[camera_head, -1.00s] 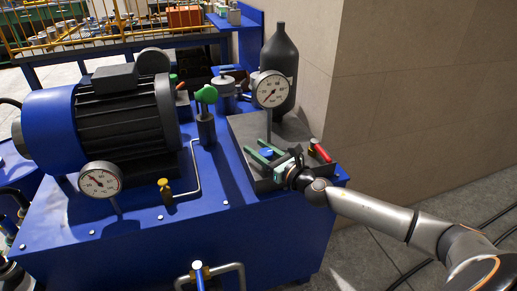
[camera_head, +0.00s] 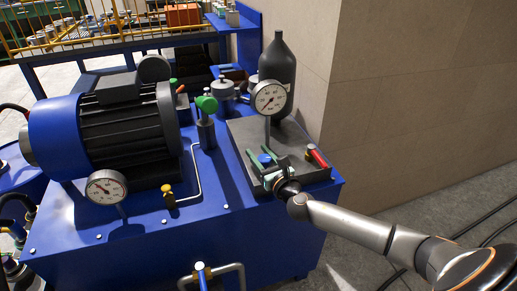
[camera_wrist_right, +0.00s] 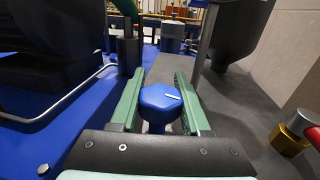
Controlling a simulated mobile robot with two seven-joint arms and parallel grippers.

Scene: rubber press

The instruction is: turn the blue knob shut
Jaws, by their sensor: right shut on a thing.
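The blue knob (camera_head: 265,158) is on the dark grey block (camera_head: 243,131) at the right end of the blue machine. In the right wrist view the knob (camera_wrist_right: 160,103) has a faceted head with a short white line slanting down to the right. My right gripper (camera_head: 262,163) has green fingers, one on each side of the knob, and is shut on it. The fingers (camera_wrist_right: 160,100) also show in the wrist view. The knob's stem is mostly hidden below its head. My left gripper is not in view.
A red-handled valve (camera_head: 317,156) stands close to the right of the gripper. A gauge (camera_head: 268,98) on a post and a dark bottle (camera_head: 279,70) stand behind. A green-knobbed valve (camera_head: 206,106) is left of the block. A wall (camera_head: 420,90) rises at right.

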